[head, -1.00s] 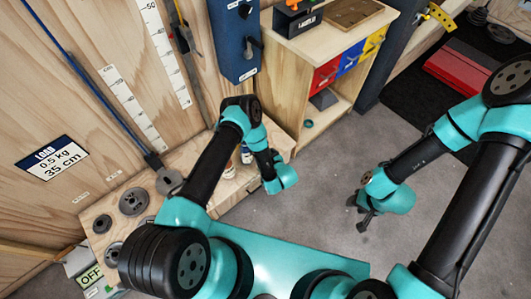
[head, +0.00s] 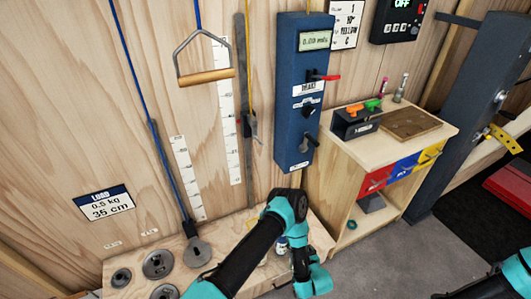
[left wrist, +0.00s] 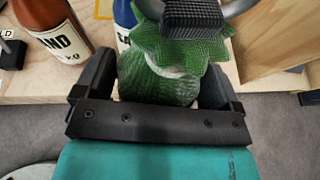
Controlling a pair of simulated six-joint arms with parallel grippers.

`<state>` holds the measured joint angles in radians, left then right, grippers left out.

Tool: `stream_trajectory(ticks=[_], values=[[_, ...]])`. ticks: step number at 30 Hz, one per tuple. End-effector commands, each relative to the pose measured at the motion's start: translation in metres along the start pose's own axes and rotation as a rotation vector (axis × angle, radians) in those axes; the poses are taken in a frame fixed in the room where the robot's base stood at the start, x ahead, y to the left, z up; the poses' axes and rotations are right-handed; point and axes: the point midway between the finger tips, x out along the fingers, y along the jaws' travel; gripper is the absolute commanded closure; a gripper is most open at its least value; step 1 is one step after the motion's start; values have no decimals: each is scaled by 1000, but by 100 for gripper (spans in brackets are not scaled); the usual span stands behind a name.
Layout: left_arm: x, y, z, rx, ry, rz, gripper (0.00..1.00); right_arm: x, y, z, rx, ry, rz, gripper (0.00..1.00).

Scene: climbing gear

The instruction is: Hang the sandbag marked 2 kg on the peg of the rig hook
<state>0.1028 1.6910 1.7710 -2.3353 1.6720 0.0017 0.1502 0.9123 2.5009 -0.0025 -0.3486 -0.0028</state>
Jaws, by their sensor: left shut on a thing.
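In the left wrist view my left gripper (left wrist: 155,88) is shut on a green mesh-textured bag (left wrist: 165,62) with its gathered top towards the far side. A metal ring and a black ribbed block partly cover its top. No weight mark on it is visible. A brown sandbag (left wrist: 52,28) labelled SAND stands to its left; a blue one (left wrist: 124,18) is partly hidden behind it. In the head view my left wrist hides the gripper and the held bag. I cannot tell which fitting is the rig hook or see its peg. My right gripper is out of view.
A wooden ledge with disc weights (head: 158,263) runs along the wall. A blue rope ends in a grey hanger (head: 198,250). A wood-grip handle (head: 205,76), a grey pole (head: 249,80) and a blue meter box (head: 303,95) are above. A cabinet (head: 385,165) stands right.

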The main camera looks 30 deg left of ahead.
Motion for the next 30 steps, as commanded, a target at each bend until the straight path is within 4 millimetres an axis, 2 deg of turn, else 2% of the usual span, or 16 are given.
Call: stream_trajectory(ticks=[17,23,30], values=[[1,-3,8,-6,-7,-3,94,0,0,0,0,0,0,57],[0,-8,32,-21,-12,-7,94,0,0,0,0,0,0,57],[-3,-15,81,-51,-20,-15,94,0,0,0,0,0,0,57]])
